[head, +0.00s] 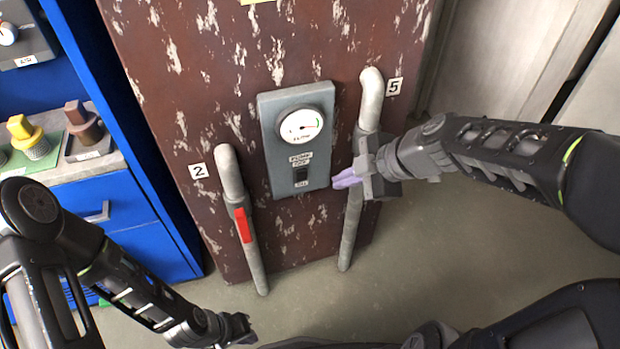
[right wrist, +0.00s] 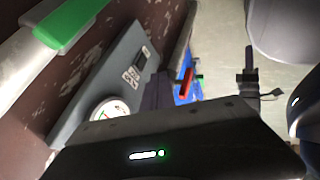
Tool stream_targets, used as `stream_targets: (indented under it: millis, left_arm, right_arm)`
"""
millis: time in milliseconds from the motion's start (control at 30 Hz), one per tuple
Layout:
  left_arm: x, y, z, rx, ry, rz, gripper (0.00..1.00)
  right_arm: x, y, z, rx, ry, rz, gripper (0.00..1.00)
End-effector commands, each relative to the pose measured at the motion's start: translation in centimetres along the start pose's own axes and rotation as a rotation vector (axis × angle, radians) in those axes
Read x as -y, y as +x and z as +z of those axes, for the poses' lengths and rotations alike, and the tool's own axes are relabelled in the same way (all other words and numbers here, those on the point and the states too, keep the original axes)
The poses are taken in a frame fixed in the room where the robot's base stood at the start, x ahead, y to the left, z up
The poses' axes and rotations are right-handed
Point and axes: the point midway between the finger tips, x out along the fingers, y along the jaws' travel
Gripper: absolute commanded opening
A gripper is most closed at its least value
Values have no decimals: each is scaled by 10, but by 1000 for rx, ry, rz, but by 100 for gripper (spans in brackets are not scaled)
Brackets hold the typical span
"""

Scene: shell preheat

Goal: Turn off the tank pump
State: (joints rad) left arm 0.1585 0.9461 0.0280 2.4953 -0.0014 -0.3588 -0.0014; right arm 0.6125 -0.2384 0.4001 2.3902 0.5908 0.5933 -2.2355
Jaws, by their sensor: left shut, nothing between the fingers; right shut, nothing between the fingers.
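The pump panel (head: 279,194) is a grey box on a rusty brown tank. It carries a round gauge (head: 303,126) and, below, a label and a small dark switch (head: 301,174). The panel also shows in the right wrist view (right wrist: 75,115), with the switch (right wrist: 141,58). My right gripper (head: 339,181) is shut and empty, its purple fingertips just right of the switch and apparently a little in front of the panel. I cannot tell whether it touches. My left gripper (head: 247,334) is shut and empty, low near the floor, away from the panel.
Pipe 2 (head: 228,172) with a red lever (head: 243,225) stands left of the panel. Pipe 5 (head: 371,95) runs on the right, partly behind my right gripper. A blue cabinet (head: 150,220) with knobs is at the left. The floor (head: 400,290) in front is clear.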

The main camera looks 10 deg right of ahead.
Motion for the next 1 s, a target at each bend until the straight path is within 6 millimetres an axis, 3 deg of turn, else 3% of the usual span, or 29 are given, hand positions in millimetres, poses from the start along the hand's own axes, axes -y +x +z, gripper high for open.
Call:
stream_targets:
  millis: [167,367,800,1000]
  left_arm:
    - [0,1,0,0,0,0,0]
    - [2,4,0,0,-1,0,0]
    - [3,8,0,0,-1,0,0]
    - [-2,-5,0,0,0,0,0]
  right_arm:
    - [0,3,0,0,2,-2,0]
    - [2,21,1,-1,4,-5,0]
    - [2,103,-1,-5,3,-6,0]
    - [-28,111,-4,-3,1,0,0]
